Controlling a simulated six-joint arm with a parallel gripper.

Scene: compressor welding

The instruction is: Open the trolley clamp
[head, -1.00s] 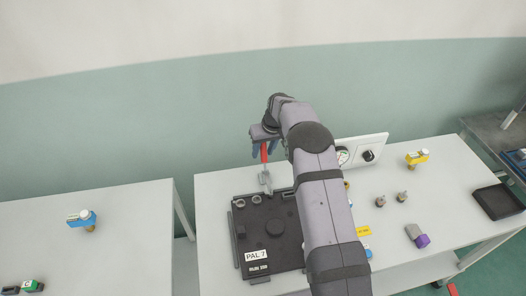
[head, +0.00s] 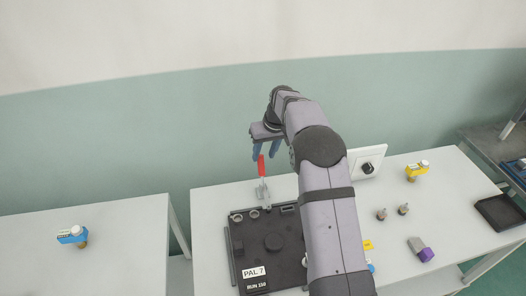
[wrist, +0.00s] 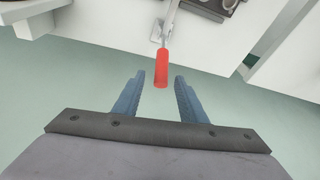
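The trolley clamp (head: 264,193) is a metal toggle clamp at the back edge of the black pallet plate labelled PAL 7 (head: 238,240). Its red handle (head: 262,166) points upward in the head view. In the wrist view the red handle (wrist: 161,67) lies just beyond my fingertips, centred on the gap between them. My gripper (head: 266,154) is above the handle, with its blue fingers pointing down. In the wrist view my gripper (wrist: 157,78) is open and empty, with a clear gap between the fingers. My arm hides the plate's right side.
A white panel with a black knob (head: 367,168) stands right of my arm. Small fittings (head: 403,209), a purple-ended part (head: 426,254), a yellow part (head: 416,171) and a black tray (head: 499,212) occupy the right side. A blue part (head: 73,235) sits on the left table.

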